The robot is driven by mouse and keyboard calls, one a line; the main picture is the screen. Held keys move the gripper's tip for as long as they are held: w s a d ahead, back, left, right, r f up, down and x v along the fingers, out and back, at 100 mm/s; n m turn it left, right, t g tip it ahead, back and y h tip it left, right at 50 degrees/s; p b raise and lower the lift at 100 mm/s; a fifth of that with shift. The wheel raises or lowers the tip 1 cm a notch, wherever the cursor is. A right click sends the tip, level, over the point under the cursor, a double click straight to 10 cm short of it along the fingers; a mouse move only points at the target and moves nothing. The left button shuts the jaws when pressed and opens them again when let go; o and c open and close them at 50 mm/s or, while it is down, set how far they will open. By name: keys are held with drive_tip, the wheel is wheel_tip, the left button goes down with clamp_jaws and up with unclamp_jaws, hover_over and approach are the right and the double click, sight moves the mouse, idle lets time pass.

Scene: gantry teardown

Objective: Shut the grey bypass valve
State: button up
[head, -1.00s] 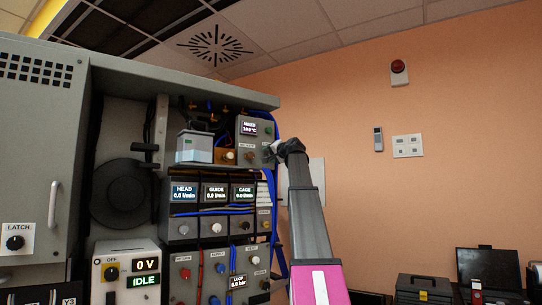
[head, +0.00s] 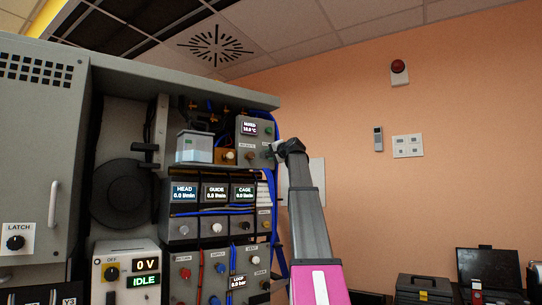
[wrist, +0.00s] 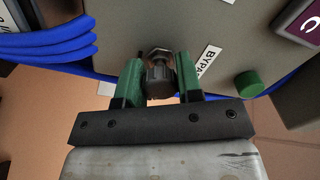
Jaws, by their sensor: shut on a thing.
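The grey bypass valve (wrist: 159,82) shows in the wrist view as a dark grey ribbed knob on a grey panel, beside a white label reading "BYPA", its end cut off. My gripper (wrist: 158,68) has a green finger on each side of the knob and is shut on it. In the head view my gripper (head: 277,148) is at the right edge of the panel with the "MIXED" display (head: 249,128). There the knob is too small and covered to make out clearly.
A green knob (wrist: 249,84) sits right of the valve in the wrist view. Blue hoses (wrist: 50,38) run close at the left. In the head view a clear-sided tank (head: 194,147) and a row of flow displays (head: 214,192) are nearby. Orange wall lies to the right.

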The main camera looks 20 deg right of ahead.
drive_tip(key=m, duration=0.4)
drive_tip(key=shift+m, duration=0.3)
drive_tip(key=m, duration=0.3)
drive_tip(key=shift+m, duration=0.4)
drive_tip(key=m, duration=0.3)
drive_tip(key=shift+r+m, duration=0.1)
drive_tip(key=shift+m, duration=1.9)
drive_tip(key=o, duration=0.9)
drive_tip(key=shift+s+d, duration=0.1)
drive_tip(key=v, duration=1)
drive_tip(key=shift+s, duration=0.3)
